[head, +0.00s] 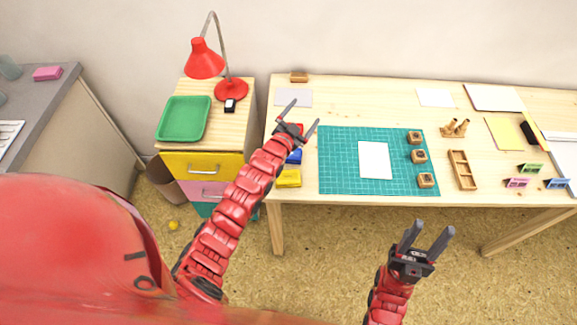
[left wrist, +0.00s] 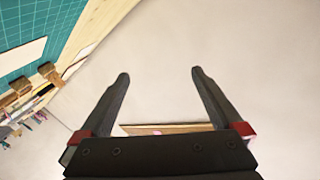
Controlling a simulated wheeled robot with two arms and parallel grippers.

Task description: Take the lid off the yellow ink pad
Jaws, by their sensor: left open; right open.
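The yellow ink pad (head: 289,179) lies near the left front edge of the table in the head view. A blue ink pad (head: 294,157) lies just behind it, and a red one (head: 297,129) further back is partly hidden by my left gripper. I cannot tell the yellow pad's lid from its base at this size. My left gripper (head: 302,113) is open and empty, above the table's left end, behind the yellow pad. In the left wrist view its open fingers (left wrist: 158,75) show nothing between them but pale wall. My right gripper (head: 431,230) is open and empty, in front of the table.
A green cutting mat (head: 335,180) with a white sheet (head: 375,160) and several wooden stamps (head: 417,156) lies right of the pads. A drawer cabinet (head: 199,163) with a green tray (head: 161,130) and red lamp (head: 231,88) stands left of the table. A wooden tray (head: 462,170) lies further right.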

